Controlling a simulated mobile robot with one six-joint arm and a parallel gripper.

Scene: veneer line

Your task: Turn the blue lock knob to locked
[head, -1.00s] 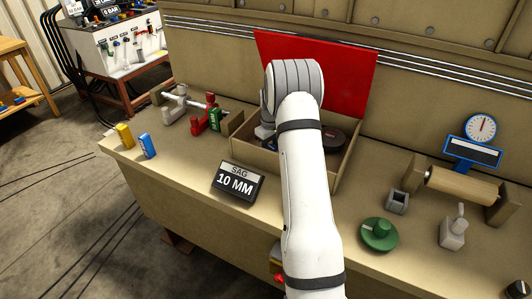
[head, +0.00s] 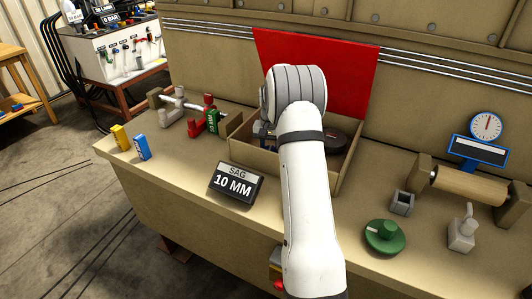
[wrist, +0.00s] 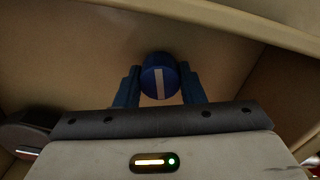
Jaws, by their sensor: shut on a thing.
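The blue lock knob (wrist: 150,78) shows in the wrist view, round, with a white stripe on its face that runs nearly up and down in the picture. My gripper (wrist: 158,88) has its two blue fingers on either side of the knob, shut on it.
A dark round object (head: 334,141) sits in the box right of my arm. A "SAG 10 MM" display (head: 235,185) stands in front. Yellow and blue blocks (head: 142,147) stand left.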

